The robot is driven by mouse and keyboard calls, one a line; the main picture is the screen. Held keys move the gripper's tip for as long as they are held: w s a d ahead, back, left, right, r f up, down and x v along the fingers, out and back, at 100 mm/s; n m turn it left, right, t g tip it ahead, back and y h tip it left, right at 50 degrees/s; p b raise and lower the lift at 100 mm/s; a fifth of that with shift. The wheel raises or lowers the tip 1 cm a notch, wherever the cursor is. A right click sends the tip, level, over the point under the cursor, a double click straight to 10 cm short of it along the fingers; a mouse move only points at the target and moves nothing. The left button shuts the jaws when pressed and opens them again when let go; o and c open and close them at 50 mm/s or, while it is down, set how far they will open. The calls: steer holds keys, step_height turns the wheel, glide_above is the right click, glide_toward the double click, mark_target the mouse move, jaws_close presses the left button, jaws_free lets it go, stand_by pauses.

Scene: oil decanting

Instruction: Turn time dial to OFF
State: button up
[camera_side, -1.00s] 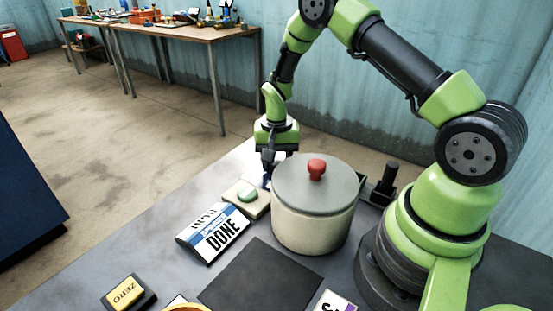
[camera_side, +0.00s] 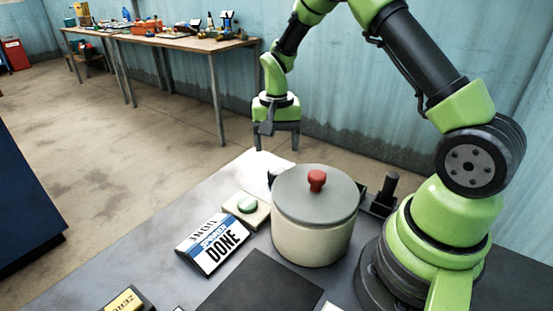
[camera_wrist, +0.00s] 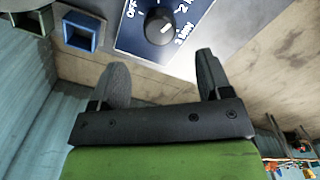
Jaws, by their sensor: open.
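The time dial (camera_wrist: 158,25) is a black knob on a dark blue panel (camera_wrist: 128,40) in the wrist view. White lettering around it reads OFF at its left and 2 and 3 MIN at its right. A pale mark on the knob is on its right side, away from OFF; its exact setting is unclear. My gripper (camera_wrist: 160,65) is open and empty, its fingers apart from the dial. In the side view my gripper (camera_side: 277,143) hangs above the table's far edge, behind the pot. The dial cannot be made out there.
A DONE sign (camera_side: 214,243) and black mat (camera_side: 262,285) lie nearer. A dark post (camera_side: 390,183) stands right of the pot. The wrist view shows a blue square holder (camera_wrist: 80,37).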

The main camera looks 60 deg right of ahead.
mark_target(276, 170)
steer(key=shift+r, duration=1.05)
steer(key=m, duration=0.4)
steer(key=shift+a, duration=0.1)
steer(key=m, duration=0.4)
steer(key=shift+f+m, duration=0.1)
steer(key=shift+m, duration=0.2)
steer(key=shift+f, duration=0.2)
step_height(276, 170, down, 10)
steer(key=shift+r, duration=0.25)
steer(key=c, duration=0.9)
